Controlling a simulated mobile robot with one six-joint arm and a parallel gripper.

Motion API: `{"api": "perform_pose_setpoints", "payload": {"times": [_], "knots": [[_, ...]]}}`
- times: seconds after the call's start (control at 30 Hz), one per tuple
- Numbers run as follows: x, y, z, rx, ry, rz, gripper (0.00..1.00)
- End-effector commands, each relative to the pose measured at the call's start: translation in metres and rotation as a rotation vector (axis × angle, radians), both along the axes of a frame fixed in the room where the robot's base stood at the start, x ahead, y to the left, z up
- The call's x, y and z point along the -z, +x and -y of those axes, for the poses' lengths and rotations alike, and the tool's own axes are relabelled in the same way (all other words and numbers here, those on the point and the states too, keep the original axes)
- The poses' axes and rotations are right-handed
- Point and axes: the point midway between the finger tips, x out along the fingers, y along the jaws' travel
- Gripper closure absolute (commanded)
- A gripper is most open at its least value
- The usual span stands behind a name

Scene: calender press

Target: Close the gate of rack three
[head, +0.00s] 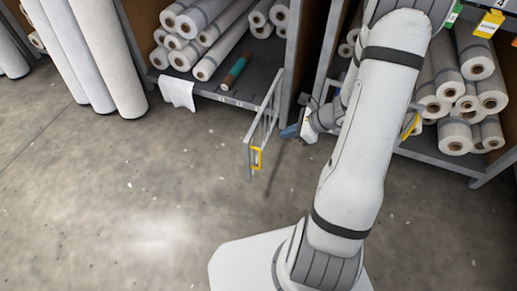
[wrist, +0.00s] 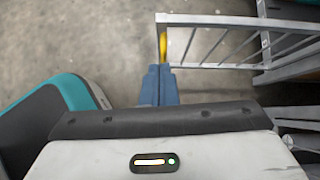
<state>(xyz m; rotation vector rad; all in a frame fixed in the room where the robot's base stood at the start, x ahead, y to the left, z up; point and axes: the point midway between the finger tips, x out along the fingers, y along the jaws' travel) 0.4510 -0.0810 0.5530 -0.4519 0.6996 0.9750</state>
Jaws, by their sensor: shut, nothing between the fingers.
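A grey barred gate (head: 265,125) stands swung out from the post at the right side of the left rack (head: 255,85). Its free end, with a yellow handle (head: 257,157), points toward the front. My gripper (head: 289,131) is low on the right side of the gate, partly hidden by my arm. In the wrist view the blue fingers (wrist: 159,72) are together and empty. Their tips are close to the gate's free end (wrist: 215,20) and below its yellow handle (wrist: 162,42). I cannot tell whether they touch the gate. No rack number shows on the left rack.
The left rack holds white rolls (head: 195,25), a teal-and-brown roll (head: 235,71) and a hanging white cloth (head: 178,93). Tall rolls (head: 105,60) lean at the left. The right rack (head: 435,155) holds more rolls and carries a yellow tag (head: 489,24). The floor (head: 150,200) in front is clear.

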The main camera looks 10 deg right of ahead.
Motion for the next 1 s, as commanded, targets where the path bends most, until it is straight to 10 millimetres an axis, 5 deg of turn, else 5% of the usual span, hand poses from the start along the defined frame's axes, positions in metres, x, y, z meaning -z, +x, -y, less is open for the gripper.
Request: {"api": "perform_pose_setpoints", "payload": {"times": [0.03, 0.27, 0.73, 1.0], "knots": [[0.017, 0.001, 0.004, 0.035, 0.014, -0.014, 1.0], [0.036, 0.006, 0.003, 0.083, 0.035, -0.031, 1.0], [0.104, 0.043, -0.052, 0.078, 0.033, -0.031, 1.0], [0.097, 0.062, -0.078, 0.081, 0.031, -0.028, 1.0]]}}
